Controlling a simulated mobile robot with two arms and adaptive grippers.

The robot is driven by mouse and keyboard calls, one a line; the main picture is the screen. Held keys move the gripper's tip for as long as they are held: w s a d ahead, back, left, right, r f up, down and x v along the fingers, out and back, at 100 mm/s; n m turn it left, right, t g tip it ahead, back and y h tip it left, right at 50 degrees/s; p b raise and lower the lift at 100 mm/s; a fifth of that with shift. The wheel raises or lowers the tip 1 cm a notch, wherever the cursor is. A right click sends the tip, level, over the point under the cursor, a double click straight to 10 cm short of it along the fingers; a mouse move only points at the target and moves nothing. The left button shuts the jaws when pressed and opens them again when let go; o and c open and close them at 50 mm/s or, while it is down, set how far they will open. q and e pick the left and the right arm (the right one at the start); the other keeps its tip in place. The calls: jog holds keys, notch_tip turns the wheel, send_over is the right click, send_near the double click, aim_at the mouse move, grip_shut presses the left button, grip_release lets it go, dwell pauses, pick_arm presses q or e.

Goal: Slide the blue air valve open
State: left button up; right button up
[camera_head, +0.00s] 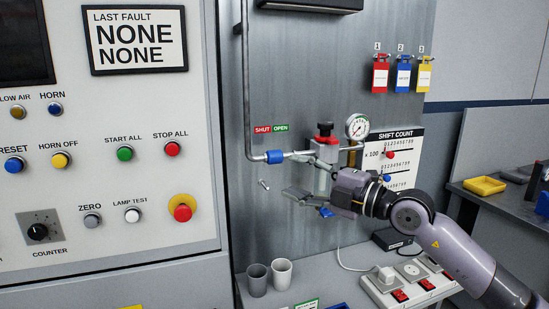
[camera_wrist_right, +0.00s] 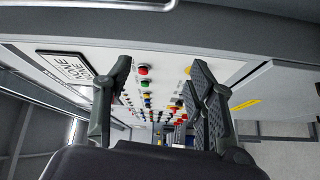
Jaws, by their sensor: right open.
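The blue air valve (camera_head: 274,156) is a short blue sleeve on the thin grey pipe against the metal back panel. It sits below a label (camera_head: 271,129) with red SHUT on the left and green OPEN on the right; the sleeve is nearer the SHUT side. My right gripper (camera_head: 293,175) is open and empty, its fingers pointing left, to the right of and slightly below the sleeve, apart from it. In the right wrist view the open fingers (camera_wrist_right: 160,65) have nothing between them; the blue valve cannot be made out there. My left gripper is not in view.
A red-topped fitting (camera_head: 325,140) and a gauge (camera_head: 358,126) sit on the pipe right of the valve. Two cups (camera_head: 282,273) and a power strip (camera_head: 400,288) stand below. The button panel (camera_head: 110,200) is at left.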

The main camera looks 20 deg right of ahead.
aim_at(281, 158)
jog(key=w+d+r+m+h, duration=0.1)
jog(key=w+d+m+h, duration=0.1)
jog(key=d+h, duration=0.35)
jog(key=shift+y, duration=0.75)
jog(key=p+x, duration=0.2)
jog(key=x, duration=0.3)
jog(key=d+p+x, duration=0.1)
jog(key=p+x, duration=0.1)
jog(key=x, duration=0.3)
jog(key=p+x, duration=0.2)
jog(key=x, duration=0.3)
jog(key=shift+w+d+r, duration=0.1)
jog(key=shift+w+d, duration=0.1)
jog(key=shift+w, duration=0.4)
jog(key=shift+w+a, duration=0.25)
jog(key=shift+w, duration=0.25)
